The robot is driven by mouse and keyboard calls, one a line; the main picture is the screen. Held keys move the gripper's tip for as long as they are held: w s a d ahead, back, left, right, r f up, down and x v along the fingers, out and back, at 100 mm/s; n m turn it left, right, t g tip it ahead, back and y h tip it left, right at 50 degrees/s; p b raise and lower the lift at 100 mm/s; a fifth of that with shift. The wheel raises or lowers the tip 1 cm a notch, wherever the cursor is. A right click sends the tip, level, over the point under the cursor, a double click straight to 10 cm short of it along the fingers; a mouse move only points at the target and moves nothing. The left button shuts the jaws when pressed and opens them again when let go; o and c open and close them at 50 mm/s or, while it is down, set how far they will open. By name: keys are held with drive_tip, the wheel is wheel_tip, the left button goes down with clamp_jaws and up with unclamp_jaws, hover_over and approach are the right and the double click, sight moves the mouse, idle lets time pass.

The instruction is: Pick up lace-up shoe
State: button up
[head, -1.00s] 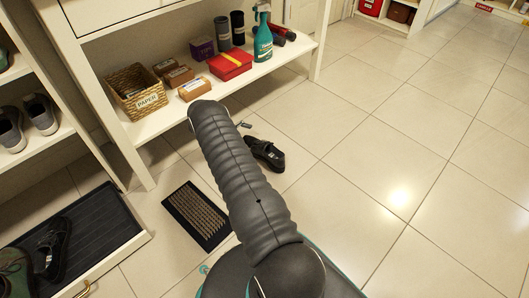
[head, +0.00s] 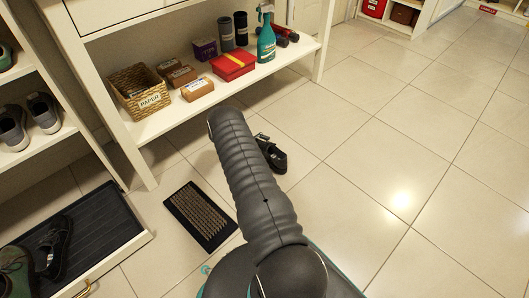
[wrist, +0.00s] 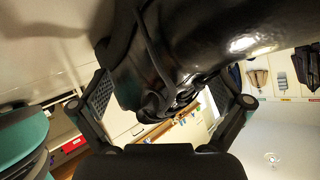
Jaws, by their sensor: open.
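A black shoe (head: 277,160) lies on the tiled floor, partly hidden behind my arm in the head view. In the wrist view the shoe (wrist: 190,50) is very close and fills the upper middle, with what look like laces on it. My gripper (wrist: 160,93) is open, with one finger pad on each side of the shoe. I cannot tell whether either pad touches it. In the head view my gripper is mostly hidden by my arm, close to the shoe.
A white shelf (head: 170,125) holds a wicker basket (head: 140,92), boxes and a green spray bottle (head: 266,42). A small mat (head: 200,216) lies on the floor. A dark tray (head: 95,235) with shoes is at lower left. The floor to the right is clear.

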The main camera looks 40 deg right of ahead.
drive_tip(key=shift+a, duration=0.1)
drive_tip(key=c, duration=1.6)
